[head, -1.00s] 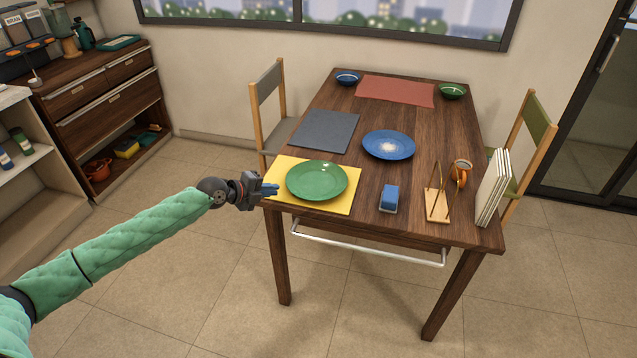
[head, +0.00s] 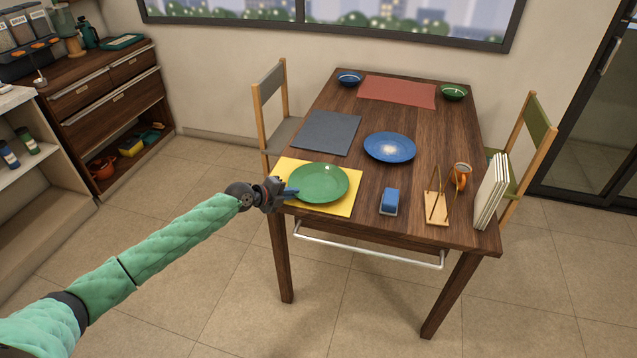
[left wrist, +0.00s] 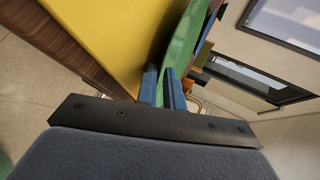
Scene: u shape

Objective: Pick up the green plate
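The green plate (head: 319,183) lies flat on the yellow placemat (head: 341,208) at the table's near left corner. My left gripper (head: 292,193) is at the plate's left rim, low over the mat. In the left wrist view the plate (left wrist: 184,42) reaches in between the two blue fingers (left wrist: 164,88), which stand a little apart, one on each side of its rim. I cannot tell whether they touch it. My right gripper is not in view.
A grey chair (head: 271,100) stands at left.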

